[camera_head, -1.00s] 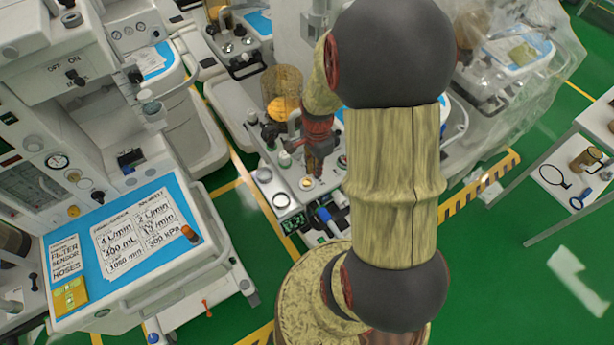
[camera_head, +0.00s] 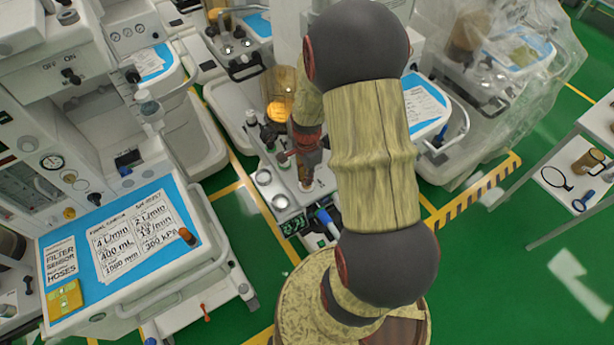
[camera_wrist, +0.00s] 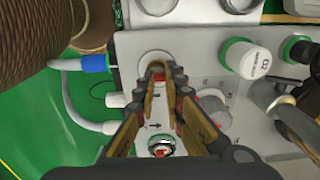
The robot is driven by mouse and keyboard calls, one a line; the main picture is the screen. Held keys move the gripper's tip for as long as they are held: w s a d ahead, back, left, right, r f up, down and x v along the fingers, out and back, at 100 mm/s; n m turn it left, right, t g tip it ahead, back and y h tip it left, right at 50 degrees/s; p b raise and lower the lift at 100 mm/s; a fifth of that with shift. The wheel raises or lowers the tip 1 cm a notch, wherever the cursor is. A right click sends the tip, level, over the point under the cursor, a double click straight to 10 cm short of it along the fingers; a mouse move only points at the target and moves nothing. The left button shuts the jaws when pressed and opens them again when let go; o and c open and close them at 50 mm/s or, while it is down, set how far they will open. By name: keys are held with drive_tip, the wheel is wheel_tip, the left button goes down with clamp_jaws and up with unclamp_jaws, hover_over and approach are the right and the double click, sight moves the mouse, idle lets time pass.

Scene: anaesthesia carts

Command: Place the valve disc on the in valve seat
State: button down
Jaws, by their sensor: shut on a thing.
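My gripper (camera_head: 306,181) points down over the deck of the middle cart in the head view. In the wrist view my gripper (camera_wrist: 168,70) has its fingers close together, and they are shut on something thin. The valve disc itself cannot be made out between the fingertips. A pale round fitting (camera_wrist: 152,57) lies right behind the fingertips and is partly covered by them; it looks like a valve seat, but I cannot read whether it is marked in. I cannot tell whether the fingertips touch it.
A white cap with a green ring (camera_wrist: 241,58) stands right of the fingers. A green-ringed port (camera_wrist: 162,146) shows between them, and a blue-ended hose (camera_wrist: 92,63) is at left. Two round fittings (camera_head: 264,177) sit left of my gripper.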

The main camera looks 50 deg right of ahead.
drive_tip(key=c, duration=1.9)
unclamp_jaws()
drive_tip(key=shift+r, duration=0.1)
drive_tip(key=w+a+r+n+p, duration=0.2)
drive_tip(key=a+r+n+p, duration=0.1)
drive_tip(key=r, duration=1.4)
drive_tip(key=s+a+r+n+t, duration=0.2)
drive_tip(key=s+a+r+n, duration=0.1)
drive_tip(key=a+r+n, duration=0.3)
drive_tip(key=s+a+r+n+t, duration=0.1)
drive_tip(key=s+a+r+n, duration=0.2)
drive_tip(key=a+r+n, duration=0.3)
drive_tip(key=s+a+r+n+t, duration=0.2)
drive_tip(key=s+a+r+n, duration=0.1)
drive_tip(key=a+r+n, duration=0.2)
drive_tip(key=shift+s+a+r+n+t, duration=0.2)
drive_tip(key=shift+a+r, duration=0.15)
drive_tip(key=shift+a, duration=0.35)
drive_tip(key=shift+s+a+r+n+t, duration=0.1)
drive_tip(key=shift+a+r+n, duration=0.15)
drive_tip(key=shift+a, duration=0.4)
